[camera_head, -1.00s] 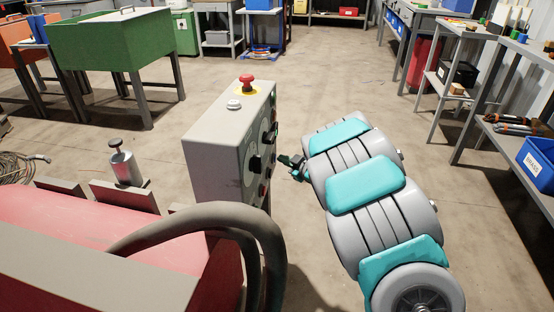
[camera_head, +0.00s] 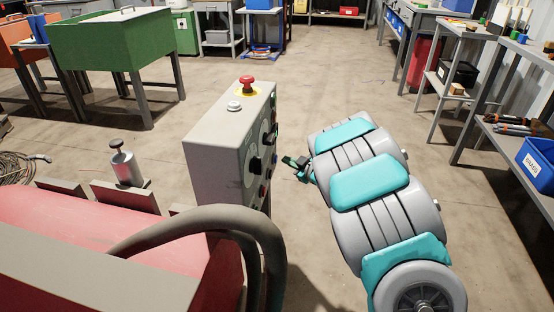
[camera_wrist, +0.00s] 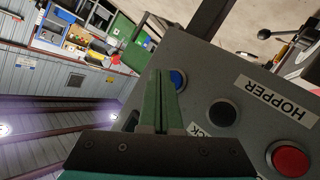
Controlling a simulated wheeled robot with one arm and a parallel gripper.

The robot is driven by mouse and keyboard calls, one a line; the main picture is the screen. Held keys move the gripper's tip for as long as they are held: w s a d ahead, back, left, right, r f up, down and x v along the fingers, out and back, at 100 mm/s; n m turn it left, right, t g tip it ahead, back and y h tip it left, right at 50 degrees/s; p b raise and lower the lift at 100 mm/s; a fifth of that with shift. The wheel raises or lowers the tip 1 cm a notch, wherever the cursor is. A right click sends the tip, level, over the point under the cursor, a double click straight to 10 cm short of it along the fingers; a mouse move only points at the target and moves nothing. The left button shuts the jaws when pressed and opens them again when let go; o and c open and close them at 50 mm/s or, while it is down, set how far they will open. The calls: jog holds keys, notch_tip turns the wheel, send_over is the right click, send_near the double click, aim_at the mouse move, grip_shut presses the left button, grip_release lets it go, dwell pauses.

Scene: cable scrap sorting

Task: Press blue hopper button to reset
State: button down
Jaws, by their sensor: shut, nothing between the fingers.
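The blue button (camera_wrist: 179,78) shows in the wrist view on the grey control box (camera_wrist: 208,80), beside the fingertips and partly hidden by them. The "HOPPER" label (camera_wrist: 278,97) is on the same face. My gripper (camera_wrist: 161,74) is shut and empty, with its green fingers pointing toward the box face near the blue button. In the head view, my gripper (camera_head: 294,161) is just right of the control box (camera_head: 215,160), with a small gap between them. The button face is seen nearly edge-on there, and I cannot make out the blue button clearly.
A black button (camera_wrist: 222,112) and a red button (camera_wrist: 290,160) sit on the same face. A red emergency knob (camera_head: 247,82) and a white button (camera_head: 234,105) are on the box top. A thick hose (camera_head: 215,217) curves in front. The floor right of the box is open.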

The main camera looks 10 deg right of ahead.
jog(key=shift+s+d+p, duration=0.25)
jog(key=shift+d+p, duration=0.05)
jog(key=shift+d, duration=0.5)
jog(key=shift+s+d+p, duration=0.25)
jog(key=shift+s+d, duration=0.05)
jog(key=shift+d, duration=0.5)
jog(key=shift+s+d+p, duration=0.25)
jog(key=shift+d+p, duration=0.05)
jog(key=shift+d, duration=0.5)
